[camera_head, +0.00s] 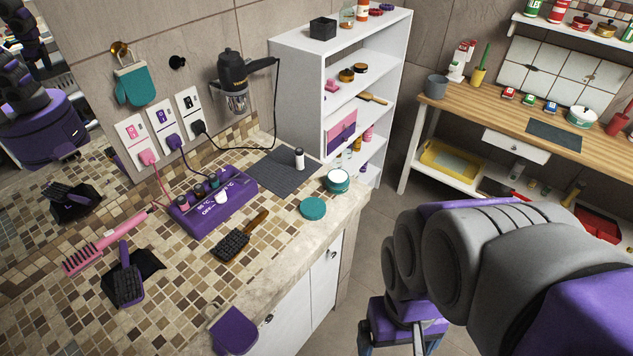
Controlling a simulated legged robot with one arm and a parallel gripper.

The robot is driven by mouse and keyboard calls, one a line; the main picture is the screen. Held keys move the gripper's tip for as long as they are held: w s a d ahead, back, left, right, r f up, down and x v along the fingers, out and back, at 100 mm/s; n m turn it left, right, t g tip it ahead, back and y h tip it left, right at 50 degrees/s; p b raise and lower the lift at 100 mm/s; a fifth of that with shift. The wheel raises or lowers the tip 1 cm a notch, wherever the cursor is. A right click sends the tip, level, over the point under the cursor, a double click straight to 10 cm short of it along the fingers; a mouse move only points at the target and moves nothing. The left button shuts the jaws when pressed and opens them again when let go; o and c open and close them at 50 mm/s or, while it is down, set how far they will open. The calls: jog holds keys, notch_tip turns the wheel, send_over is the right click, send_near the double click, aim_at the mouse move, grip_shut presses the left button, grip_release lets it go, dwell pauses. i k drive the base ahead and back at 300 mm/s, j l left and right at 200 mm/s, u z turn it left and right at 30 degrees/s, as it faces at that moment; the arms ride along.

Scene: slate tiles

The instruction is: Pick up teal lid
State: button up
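The teal lid (313,208) is a flat round disc. It lies on the mosaic-tiled counter (285,237), close to the counter's right edge. A small teal jar (337,181) with a pale top stands just behind it, apart from the lid. My gripper (402,345) hangs at the bottom of the view, in front of and to the right of the lid, out past the counter's edge. Its two dark fingers are spread apart with nothing seen between them. The tips run close to the bottom of the picture and are partly cut off.
A dark brush (232,243) with a wooden handle lies left of the lid. Behind it are a purple box (212,207) with corded tools and a dark mat (283,172) with a small white bottle (299,158). A white shelf (291,75) stands behind the counter's end.

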aim_at(311, 208)
jog(key=l+u, duration=0.1)
jog(key=u, duration=0.3)
jog(key=i+l+u, duration=0.1)
jog(key=u, duration=0.35)
jog(key=l+u, duration=0.25)
jog(key=u, duration=0.15)
jog(key=l+u, duration=0.15)
jog(key=u, duration=0.3)
jog(key=l+u, duration=0.15)
jog(key=u, duration=0.25)
jog(key=k+l+u, duration=0.1)
jog(key=l, duration=0.3)
jog(key=k+l+u, duration=0.15)
jog(key=l, duration=0.25)
jog(key=k+l+u, duration=0.1)
jog(key=l, duration=0.25)
jog(key=k+l+u, duration=0.1)
jog(key=k+l, duration=0.15)
jog(key=k+l+u, duration=0.15)
jog(key=l, duration=0.3)
